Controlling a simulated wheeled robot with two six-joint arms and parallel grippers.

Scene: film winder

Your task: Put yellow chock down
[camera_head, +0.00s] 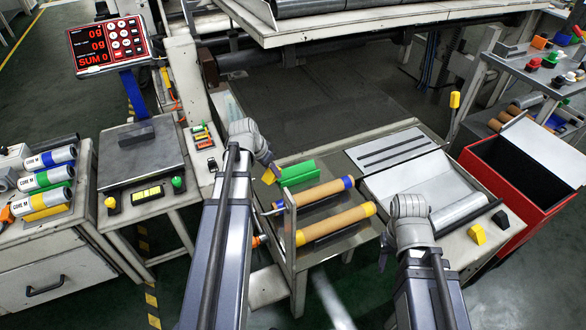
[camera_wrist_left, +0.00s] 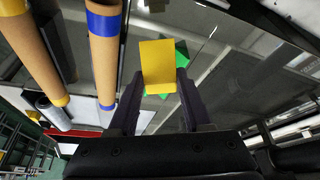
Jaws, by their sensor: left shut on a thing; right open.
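The yellow chock (camera_head: 269,176) is between the fingers of my left gripper (camera_head: 273,170), above the left edge of the glossy cart top. It fills the gap between the fingertips in the left wrist view (camera_wrist_left: 158,62). A green chock (camera_head: 297,173) lies on the cart just to its right and partly shows behind it in the left wrist view (camera_wrist_left: 180,54). Whether the yellow chock touches the cart cannot be told. My right gripper (camera_head: 383,258) is open and empty near the cart's right front side, partly hidden by its wrist.
Two brown cores, one with blue ends (camera_head: 316,194) and one with yellow ends (camera_head: 333,224), lie on the cart (camera_head: 270,233) in front of the green chock. Another yellow chock (camera_head: 477,234) stands on the right table beside a grey roll (camera_head: 458,212). A red bin (camera_head: 497,168) stands further right.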

